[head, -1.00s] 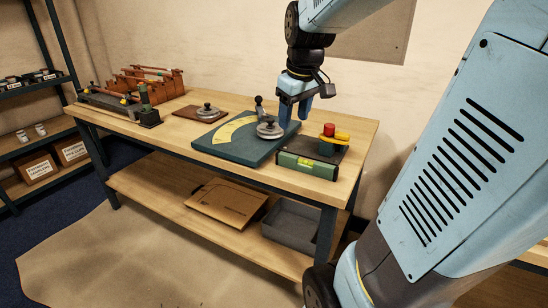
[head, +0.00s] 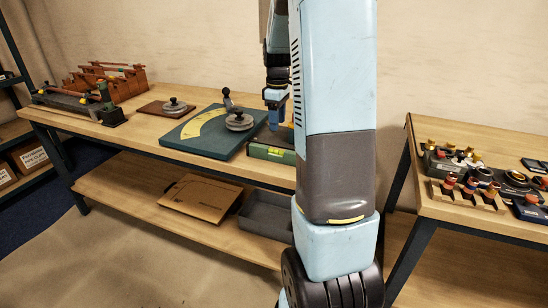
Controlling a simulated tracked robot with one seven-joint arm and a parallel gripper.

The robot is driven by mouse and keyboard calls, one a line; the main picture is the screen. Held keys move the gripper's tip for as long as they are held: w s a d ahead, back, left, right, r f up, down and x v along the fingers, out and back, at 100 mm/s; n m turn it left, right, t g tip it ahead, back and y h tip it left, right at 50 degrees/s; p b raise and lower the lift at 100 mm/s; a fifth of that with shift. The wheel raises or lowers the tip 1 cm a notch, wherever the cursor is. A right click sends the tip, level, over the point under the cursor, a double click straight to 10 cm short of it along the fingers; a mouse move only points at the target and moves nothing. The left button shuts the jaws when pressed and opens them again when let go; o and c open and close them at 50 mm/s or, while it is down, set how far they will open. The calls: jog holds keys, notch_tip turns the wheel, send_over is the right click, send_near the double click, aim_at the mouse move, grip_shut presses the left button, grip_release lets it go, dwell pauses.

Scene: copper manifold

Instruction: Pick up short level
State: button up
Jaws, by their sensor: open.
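The short level appears to be the green bar with a yellow-green vial (head: 272,153) at the front right of the workbench. Its right end is hidden behind my arm. My gripper (head: 273,124) is open, with its fingers pointing down, above and behind the level near the right edge of the dark teal board. My arm partly covers the gripper. I see no contact between the gripper and the level.
Another weight (head: 174,104) sits on a brown plate to the left. A second bench (head: 437,122) at right holds several fittings.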

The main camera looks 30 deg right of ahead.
aim_at(277, 149)
notch_tip(277, 149, down, 12)
jog(key=shift+s+a+f, duration=0.15)
jog(key=shift+f, duration=0.05)
dwell(0.5)
jog(key=shift+c, duration=0.4)
grip_shut()
